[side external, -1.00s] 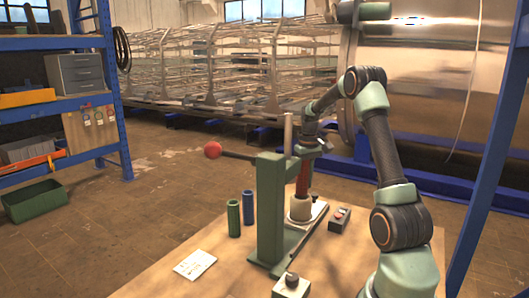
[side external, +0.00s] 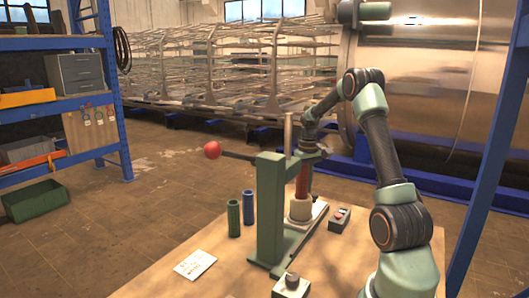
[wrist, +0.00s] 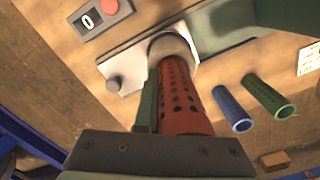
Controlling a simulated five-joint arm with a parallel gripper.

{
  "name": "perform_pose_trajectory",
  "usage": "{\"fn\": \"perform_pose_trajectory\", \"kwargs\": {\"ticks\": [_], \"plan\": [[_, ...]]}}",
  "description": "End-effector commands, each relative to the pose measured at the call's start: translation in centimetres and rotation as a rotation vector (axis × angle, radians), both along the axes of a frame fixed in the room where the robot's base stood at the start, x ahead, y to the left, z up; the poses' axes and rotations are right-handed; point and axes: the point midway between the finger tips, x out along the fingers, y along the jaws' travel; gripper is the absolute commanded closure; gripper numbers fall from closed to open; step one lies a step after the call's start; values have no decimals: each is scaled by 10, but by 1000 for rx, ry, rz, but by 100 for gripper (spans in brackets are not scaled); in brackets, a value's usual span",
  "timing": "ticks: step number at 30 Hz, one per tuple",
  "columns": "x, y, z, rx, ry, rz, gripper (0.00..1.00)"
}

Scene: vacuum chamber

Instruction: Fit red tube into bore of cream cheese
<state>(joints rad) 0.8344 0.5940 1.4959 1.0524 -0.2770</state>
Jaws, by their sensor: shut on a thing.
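The red tube (side external: 302,182), perforated with rows of holes, stands roughly upright above the cream cheese (side external: 300,208), a short round cream block on a plate. My gripper (side external: 305,158) is shut on the tube's upper part. In the wrist view the red tube (wrist: 183,105) runs from my gripper (wrist: 172,122) to the cream cheese (wrist: 172,44), its far end at the cream rim. The bore is hidden by the tube, and I cannot tell how deep the tube's end sits in it.
A green press frame (side external: 269,205) with a red-knobbed lever (side external: 212,150) stands just left of the cream cheese. Green (side external: 233,218) and blue (side external: 248,208) tubes stand further left. A control box (side external: 339,220) lies to the right. A white card (side external: 194,264) lies at the table's front.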

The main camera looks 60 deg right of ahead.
Motion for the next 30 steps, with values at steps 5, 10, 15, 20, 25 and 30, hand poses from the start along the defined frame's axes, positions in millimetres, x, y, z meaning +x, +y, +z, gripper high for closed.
{"fn": "perform_pose_trajectory", "kwargs": {"ticks": [5,10,15,20,25,30], "plan": [[0,0,-7,0,0,0,100],[0,0,-6,-1,-1,0,100],[0,0,-2,-1,-1,0,100],[0,0,4,-2,-2,0,100],[0,0,11,-2,-1,0,100],[0,0,12,-1,-1,0,100]]}}
